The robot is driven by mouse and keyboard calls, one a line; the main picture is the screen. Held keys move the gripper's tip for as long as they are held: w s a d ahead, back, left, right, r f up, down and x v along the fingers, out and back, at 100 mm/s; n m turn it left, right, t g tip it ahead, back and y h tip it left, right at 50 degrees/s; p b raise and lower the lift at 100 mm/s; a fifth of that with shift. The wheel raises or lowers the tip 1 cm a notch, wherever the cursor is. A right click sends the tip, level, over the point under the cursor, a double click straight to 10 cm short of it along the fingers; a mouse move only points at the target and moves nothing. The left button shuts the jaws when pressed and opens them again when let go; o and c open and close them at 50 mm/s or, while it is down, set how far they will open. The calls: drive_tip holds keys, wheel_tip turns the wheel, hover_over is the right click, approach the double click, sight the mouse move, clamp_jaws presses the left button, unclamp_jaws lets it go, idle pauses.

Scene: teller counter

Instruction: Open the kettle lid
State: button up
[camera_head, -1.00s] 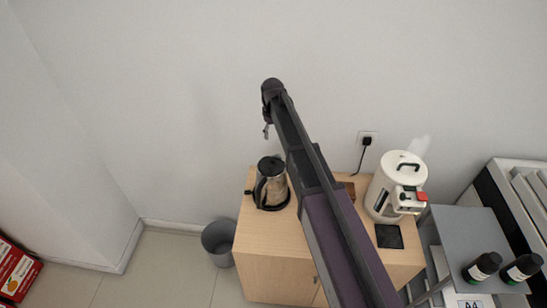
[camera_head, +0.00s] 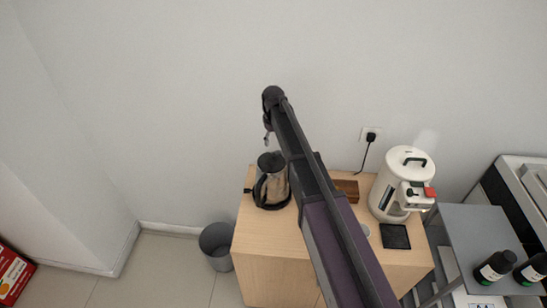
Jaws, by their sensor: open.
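The kettle (camera_head: 278,187) has a steel body with a black handle and base and stands on the wooden cabinet. Its black lid (camera_head: 270,162) looks shut. My gripper (camera_head: 267,139) hangs at the end of my arm, just above the lid in the picture. It is small here, open and empty. I cannot tell exactly how far it is from the lid. My arm covers the area right of the kettle.
A white dispenser (camera_head: 393,190) stands on the cabinet top (camera_head: 259,232) at right, beside a brown block (camera_head: 347,189) and a black pad (camera_head: 394,237). A wall socket (camera_head: 371,133) is behind. A grey bin (camera_head: 216,245) stands on the floor at left.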

sight(273, 155)
drive_tip(key=shift+f+b, duration=3.25)
drive_tip(key=shift+f, duration=0.3)
clamp_jaws()
